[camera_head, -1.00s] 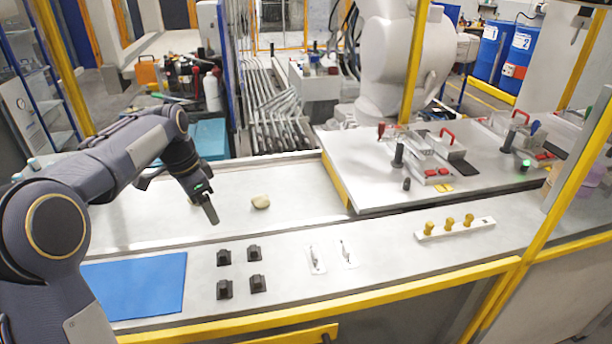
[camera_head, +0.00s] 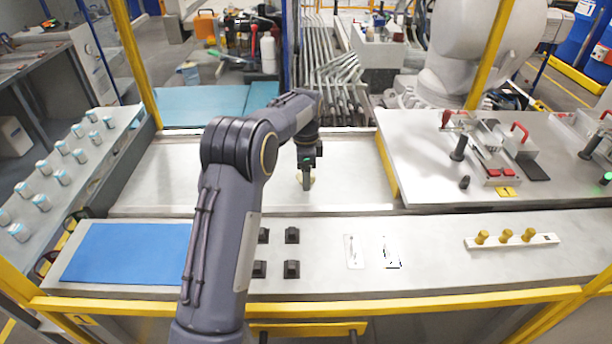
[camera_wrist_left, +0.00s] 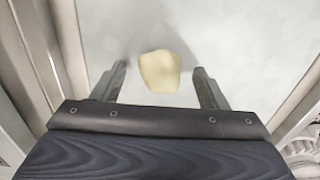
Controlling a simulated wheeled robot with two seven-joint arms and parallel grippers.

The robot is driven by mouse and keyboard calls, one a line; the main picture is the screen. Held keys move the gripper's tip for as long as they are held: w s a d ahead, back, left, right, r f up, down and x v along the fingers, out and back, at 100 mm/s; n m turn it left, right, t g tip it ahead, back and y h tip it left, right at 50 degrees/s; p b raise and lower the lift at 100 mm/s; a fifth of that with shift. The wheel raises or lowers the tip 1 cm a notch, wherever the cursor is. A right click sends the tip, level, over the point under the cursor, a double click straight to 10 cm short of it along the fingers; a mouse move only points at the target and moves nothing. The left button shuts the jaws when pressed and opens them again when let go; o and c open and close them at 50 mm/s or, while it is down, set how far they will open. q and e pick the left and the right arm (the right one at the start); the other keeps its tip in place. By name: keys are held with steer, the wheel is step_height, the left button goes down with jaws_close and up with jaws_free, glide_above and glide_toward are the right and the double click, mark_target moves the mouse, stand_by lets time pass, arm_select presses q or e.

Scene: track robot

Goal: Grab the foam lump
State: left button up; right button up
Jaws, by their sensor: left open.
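The foam lump (camera_wrist_left: 160,71) is a small pale yellow, rounded piece on the grey metal surface. In the left wrist view it lies between the two spread fingers, nearer their tips, with a gap on each side. My left gripper (camera_wrist_left: 160,75) is open and empty. In the head view my left gripper (camera_head: 306,184) points down over the recessed metal track, right at the lump (camera_head: 312,179), which it mostly hides. Whether the fingers are down at the lump's height I cannot tell. My right gripper is not in view.
A blue mat (camera_head: 125,254) and several black blocks (camera_head: 292,235) lie on the front ledge. A white strip with yellow knobs (camera_head: 507,237) is at right. The raised fixture table (camera_head: 430,180) stands right of the track. The track left of my gripper is clear.

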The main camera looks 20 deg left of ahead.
arm_select(q)
steer(key=shift+f, duration=0.2)
steer(key=c, duration=1)
steer(key=shift+c, duration=0.2)
steer(key=shift+r, duration=0.15)
